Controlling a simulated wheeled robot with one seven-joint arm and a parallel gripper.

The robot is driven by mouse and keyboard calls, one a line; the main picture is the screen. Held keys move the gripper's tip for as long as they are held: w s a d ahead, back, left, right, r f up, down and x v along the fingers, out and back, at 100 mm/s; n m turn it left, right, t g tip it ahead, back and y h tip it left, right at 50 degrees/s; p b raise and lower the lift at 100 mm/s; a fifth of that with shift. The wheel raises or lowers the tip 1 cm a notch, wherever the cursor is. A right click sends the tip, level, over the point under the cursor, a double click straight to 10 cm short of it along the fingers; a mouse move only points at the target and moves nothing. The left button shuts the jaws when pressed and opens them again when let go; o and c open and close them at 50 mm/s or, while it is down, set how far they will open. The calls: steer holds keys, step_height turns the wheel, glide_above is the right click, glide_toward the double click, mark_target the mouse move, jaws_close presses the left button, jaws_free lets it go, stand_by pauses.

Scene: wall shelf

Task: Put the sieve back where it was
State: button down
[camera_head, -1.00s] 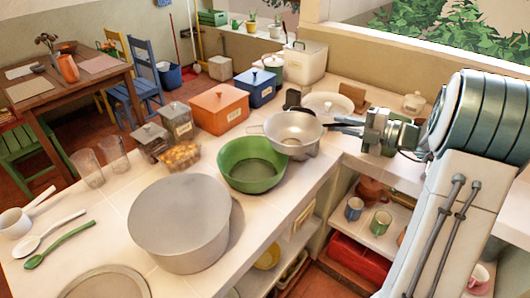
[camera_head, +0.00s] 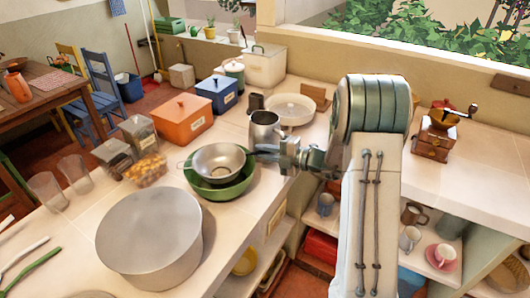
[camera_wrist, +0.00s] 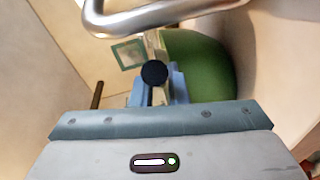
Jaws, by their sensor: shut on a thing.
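The sieve (camera_head: 218,158) is a grey metal bowl shape with a thin loop on its left rim. My gripper (camera_head: 258,150) is shut on its handle at the right side. The sieve is over the green bowl (camera_head: 222,190), overlapping its opening; I cannot tell whether it touches it. In the wrist view my gripper (camera_wrist: 155,88) shows blue-grey fingers around a dark round end, with the green bowl (camera_wrist: 200,65) beyond. The sieve's basin is not clear there.
A metal jug (camera_head: 265,130) stands close behind my gripper. A large grey pot (camera_head: 149,235) stands in front of the bowl. A white dish (camera_head: 292,108), an orange box (camera_head: 183,119) and a jar of snacks (camera_head: 146,167) are nearby. The counter's right edge is close.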

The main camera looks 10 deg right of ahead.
steer(key=shift+f, duration=0.2)
steer(key=shift+f, duration=0.15)
steer(key=c, duration=1.4)
jaws_free()
